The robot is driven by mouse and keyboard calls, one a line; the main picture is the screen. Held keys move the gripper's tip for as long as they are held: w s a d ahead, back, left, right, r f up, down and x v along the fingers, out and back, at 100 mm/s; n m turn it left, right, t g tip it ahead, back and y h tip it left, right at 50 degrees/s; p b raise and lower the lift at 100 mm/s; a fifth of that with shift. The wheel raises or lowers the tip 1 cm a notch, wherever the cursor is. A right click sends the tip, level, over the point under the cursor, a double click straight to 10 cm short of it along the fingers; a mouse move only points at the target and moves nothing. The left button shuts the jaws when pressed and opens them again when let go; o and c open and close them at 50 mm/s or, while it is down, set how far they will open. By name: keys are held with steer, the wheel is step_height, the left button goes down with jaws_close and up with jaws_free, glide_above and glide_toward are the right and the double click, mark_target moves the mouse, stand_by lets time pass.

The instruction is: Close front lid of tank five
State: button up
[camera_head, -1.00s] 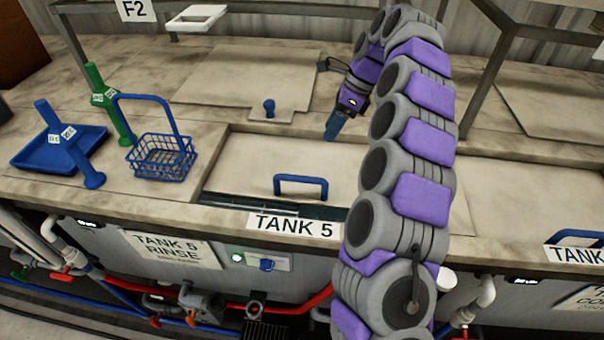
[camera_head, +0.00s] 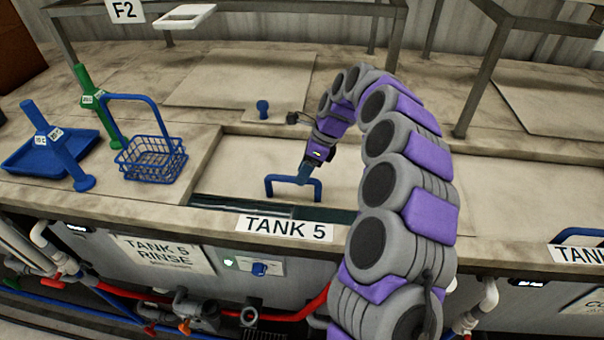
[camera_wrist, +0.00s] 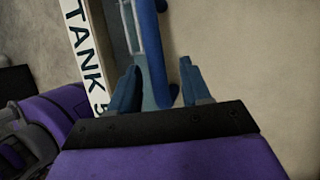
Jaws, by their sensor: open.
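The front lid (camera_head: 240,168) of tank five is a pale panel with a blue bar handle (camera_head: 270,187). A dark strip of open tank (camera_head: 225,207) shows along its front edge, above the TANK 5 label (camera_head: 285,226). My gripper (camera_head: 304,175) is at the handle, its fingers pointing down. In the wrist view the two blue fingers of my gripper (camera_wrist: 160,88) are apart, and the handle bar (camera_wrist: 152,50) runs between them. The label also shows in the wrist view (camera_wrist: 84,45). I cannot tell whether a finger touches the bar.
A blue wire basket (camera_head: 150,160) stands left of the lid. A rear lid with a blue knob (camera_head: 262,110) lies behind. A grey frame (camera_head: 478,80) stands at the back right.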

steer(key=shift+a+f, duration=0.3)
steer(key=shift+a, duration=0.3)
steer(key=shift+a+f, duration=0.1)
steer(key=shift+a, duration=0.75)
steer(key=shift+d, duration=0.9)
steer(key=c, duration=0.6)
jaws_close()
steer(key=shift+a, duration=0.2)
